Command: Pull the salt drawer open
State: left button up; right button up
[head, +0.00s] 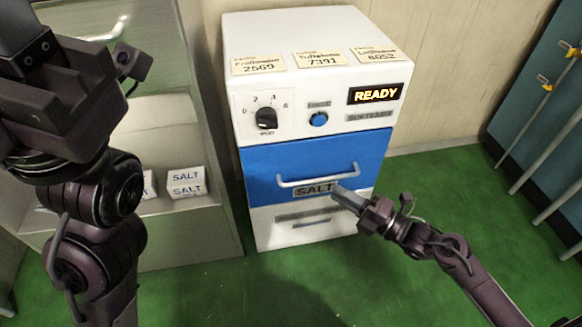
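The salt drawer (262,166) is the blue front in the middle of the white cabinet, with a SALT label (314,189) low on it. Its front looks flush with the cabinet. A pale bar handle (300,181) runs across it. My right gripper (340,192) comes from the lower right, its fingertips over the right side of the label and just below the handle's right end. I cannot tell whether it touches the handle, or how far apart the fingers are. My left gripper (18,25) is raised at the upper left, away from the cabinet and partly out of frame.
The white cabinet (300,30) has a dial (266,118), a blue button (318,119) and a READY display (375,94) above the drawer. A grey shelf unit (190,235) with SALT boxes (186,183) stands left. Green floor (290,290) is clear in front.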

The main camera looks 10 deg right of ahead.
aim_at(316, 179)
jog(key=b+x, duration=0.2)
jog(key=x, duration=0.5)
jog(key=shift+w+a+r+b, duration=0.2)
jog(key=shift+b, duration=0.2)
jog(key=shift+c, duration=0.3)
grip_shut()
